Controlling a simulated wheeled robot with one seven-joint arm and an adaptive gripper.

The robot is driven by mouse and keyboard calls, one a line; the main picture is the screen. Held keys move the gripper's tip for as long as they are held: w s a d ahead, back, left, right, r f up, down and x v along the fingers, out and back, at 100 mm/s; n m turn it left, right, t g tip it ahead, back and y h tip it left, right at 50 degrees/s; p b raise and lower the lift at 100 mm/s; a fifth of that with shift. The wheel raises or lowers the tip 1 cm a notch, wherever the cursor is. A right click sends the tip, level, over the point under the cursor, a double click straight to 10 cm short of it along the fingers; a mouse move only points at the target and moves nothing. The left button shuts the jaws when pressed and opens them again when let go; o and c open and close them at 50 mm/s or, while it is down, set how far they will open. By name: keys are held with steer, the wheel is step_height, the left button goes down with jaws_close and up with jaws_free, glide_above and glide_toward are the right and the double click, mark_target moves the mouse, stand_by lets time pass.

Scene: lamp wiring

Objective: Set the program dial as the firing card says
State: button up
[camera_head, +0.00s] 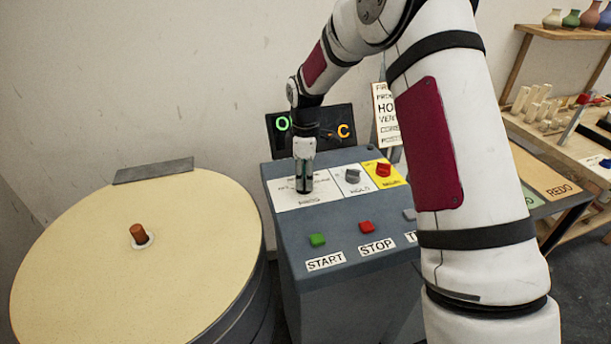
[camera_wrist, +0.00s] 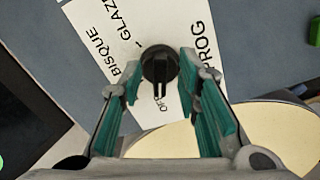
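The black program dial (camera_wrist: 160,65) sits on a white label plate in the wrist view, with BISQUE, GLAZE, OFF and PROG readable around it. Its ridge seems to lie toward OFF, but the pointer mark is unclear. My gripper (camera_wrist: 160,82) is open, with one teal-padded finger on each side of the dial and gaps showing between. In the head view my gripper (camera_head: 304,188) points down over the label plate (camera_head: 318,192) and hides the dial. The firing card (camera_head: 385,112) stands behind the panel. My arm covers its right part, so the program line cannot be read in full.
The panel (camera_head: 290,223) also carries a grey hold knob (camera_head: 352,176), a red knob (camera_head: 383,169) on yellow, a green START button (camera_head: 317,240) and a red STOP button (camera_head: 366,227). A dark display (camera_head: 342,121) stands behind. The round kiln (camera_head: 90,235) is at left.

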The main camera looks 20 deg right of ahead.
jaws_close()
steer(key=shift+m, duration=0.3)
steer(key=m+b, duration=0.1)
steer(key=m, duration=0.2)
steer(key=shift+a+m, duration=0.1)
steer(key=shift+m, duration=0.2)
steer(key=m+b, duration=0.1)
steer(key=m, duration=0.2)
steer(key=shift+m, duration=0.3)
steer(key=m+b, duration=0.1)
steer(key=m, duration=0.4)
steer(key=shift+a, duration=0.1)
steer(key=shift+s+m+b, duration=0.1)
steer(key=shift+m+b, duration=0.3)
steer(key=shift+m, duration=2.1)
steer(key=shift+a, duration=0.1)
